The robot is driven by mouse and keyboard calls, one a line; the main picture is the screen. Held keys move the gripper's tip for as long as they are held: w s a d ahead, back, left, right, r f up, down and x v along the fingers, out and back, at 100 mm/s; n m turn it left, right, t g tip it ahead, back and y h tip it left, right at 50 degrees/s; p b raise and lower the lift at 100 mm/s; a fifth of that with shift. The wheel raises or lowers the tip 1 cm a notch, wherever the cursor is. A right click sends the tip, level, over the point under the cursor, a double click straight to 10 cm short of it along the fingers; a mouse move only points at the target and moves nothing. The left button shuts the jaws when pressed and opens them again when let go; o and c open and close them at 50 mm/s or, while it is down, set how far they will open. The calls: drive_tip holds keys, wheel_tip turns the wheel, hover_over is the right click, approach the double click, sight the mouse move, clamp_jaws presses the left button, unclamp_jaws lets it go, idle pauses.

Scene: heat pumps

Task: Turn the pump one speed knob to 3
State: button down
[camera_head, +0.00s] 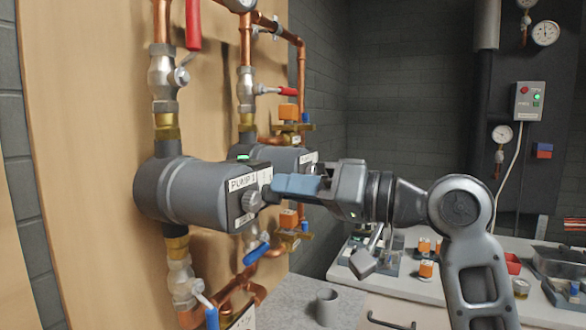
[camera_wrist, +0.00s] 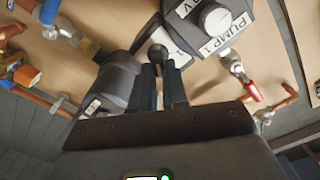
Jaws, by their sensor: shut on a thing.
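Pump one is the grey cylinder (camera_head: 190,192) with a "PUMP 1" label, at left in the head view. Its front, with a silver round cap (camera_head: 250,201), shows at the upper right of the wrist view (camera_wrist: 217,18). My gripper (camera_head: 272,190) reaches the right side of this front from the right. In the wrist view my two narrow fingers (camera_wrist: 161,73) are shut on a small dark knob (camera_wrist: 157,52) beside a white plate, apparently pump one's speed knob. Its pointer and scale cannot be read, as the fingers hide most of it.
A second grey pump (camera_head: 282,157) is close behind pump one; it shows at left in the wrist view (camera_wrist: 110,82). Copper pipes, a red-handled valve (camera_head: 194,25) and a blue-handled valve (camera_head: 211,316) surround the pumps. A bench (camera_head: 400,285) with parts stands behind my arm.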

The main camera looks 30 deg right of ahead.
drive_tip(key=shift+d+m+p, duration=0.1)
drive_tip(key=shift+m+p, duration=0.7)
drive_tip(key=shift+m, duration=0.2)
drive_tip(key=shift+f, duration=0.1)
drive_tip(key=c, duration=1.1)
unclamp_jaws()
drive_tip(key=shift+c, duration=0.2)
drive_tip(key=b+v, duration=0.1)
drive_tip(key=v, duration=0.6)
drive_tip(key=shift+s+d+b, duration=0.25)
drive_tip(key=shift+b, duration=0.15)
drive_tip(key=shift+f, duration=0.1)
